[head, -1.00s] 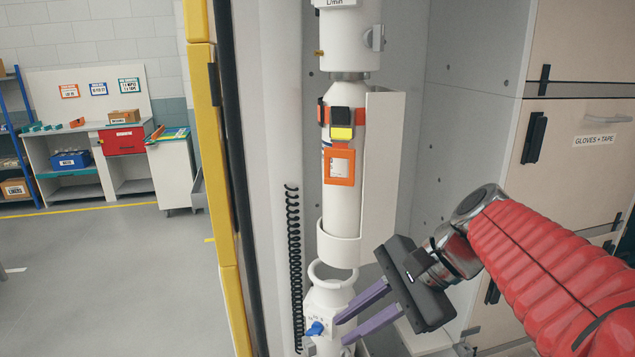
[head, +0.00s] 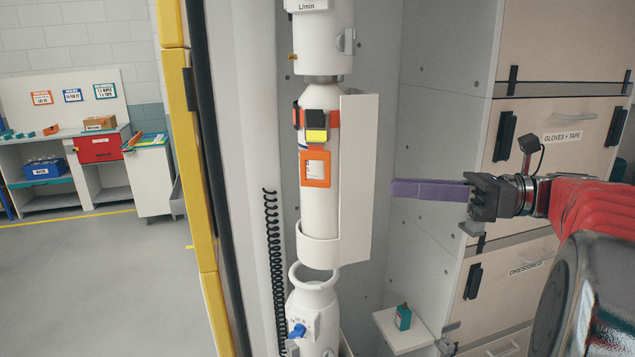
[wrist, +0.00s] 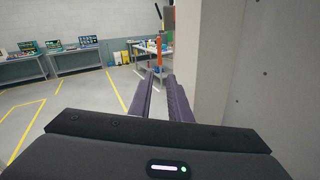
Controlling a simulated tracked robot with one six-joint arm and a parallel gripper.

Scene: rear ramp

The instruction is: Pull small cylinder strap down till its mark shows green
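The small white cylinder (head: 321,210) stands upright in a white holder, with an orange strap (head: 334,119) around its upper part. The strap has a black buckle (head: 315,122) with a yellow mark (head: 317,136) just below it; no green shows there. An orange-framed label (head: 315,168) is on the cylinder below the mark. My gripper (head: 393,189) is to the right of the cylinder and apart from it, with its purple fingers pointing left. In the wrist view a narrow gap shows between the fingers (wrist: 160,78), and nothing is held.
The white holder's side wall (head: 356,185) rises between my fingers and the cylinder. A larger white cylinder (head: 318,300) with a blue knob stands below. A black coiled cord (head: 272,250) hangs at left. Drawers (head: 540,140) are at right, and a small shelf (head: 405,335) is below my gripper.

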